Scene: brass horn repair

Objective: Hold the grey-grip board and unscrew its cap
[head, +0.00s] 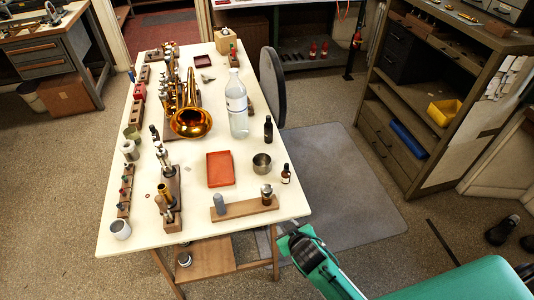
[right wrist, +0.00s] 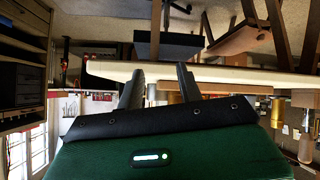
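The grey-grip board (head: 243,210) is a flat wooden strip lying near the front right edge of the white table. A grey upright grip (head: 219,203) stands at its left end. My left gripper is not in view.
On the white table (head: 200,230), an orange tray (head: 220,169), a metal cup (head: 262,163) and small dark bottles (head: 286,174) stand behind the board. A tall clear bottle (head: 237,108) and brass horn (head: 191,120) are farther back. A wooden tool block (head: 172,200) stands left.

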